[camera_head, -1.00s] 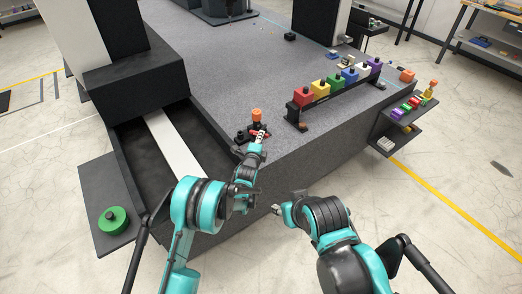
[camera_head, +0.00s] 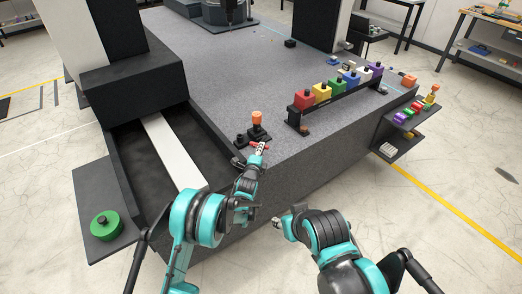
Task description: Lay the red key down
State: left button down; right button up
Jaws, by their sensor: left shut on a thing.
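My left gripper (camera_head: 257,152) is at the near edge of the granite bed (camera_head: 225,70), shut on the small red key (camera_head: 261,145). The fingers partly cover the key. A black stand with an orange block on top (camera_head: 257,118) is just beyond the key. Whether the key touches the granite cannot be told. My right gripper (camera_head: 278,224) is in front of the bed, apart from the key; its fingers are too small to read.
A black rack with several coloured blocks (camera_head: 340,90) stands on the bed to the right. A side shelf (camera_head: 398,148) holds small coloured items. A green disc (camera_head: 105,224) lies on a ledge at left. Granite between the stand and rack is mostly clear.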

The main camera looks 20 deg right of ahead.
pick_arm(q)
notch_tip(320, 180, down, 5)
jog(key=shift+r+b, duration=0.2)
jog(key=shift+b, duration=0.5)
jog(key=shift+f, duration=1.2)
jog(key=shift+f, duration=0.15)
jog(key=c, duration=1.4)
grip_release()
jog(key=shift+c, duration=0.2)
jog(key=shift+s+f, duration=0.1)
jog(key=shift+s, duration=0.05)
jog(key=shift+s+a, duration=0.1)
jog(key=shift+s, duration=0.05)
jog(key=shift+f+v, duration=0.15)
jog(key=shift+v, duration=0.7)
jog(key=shift+f+v, duration=0.2)
jog(key=shift+v, duration=0.7)
jog(key=shift+f+v, duration=0.15)
jog(key=shift+v, duration=0.7)
jog(key=shift+s+a+r, duration=0.1)
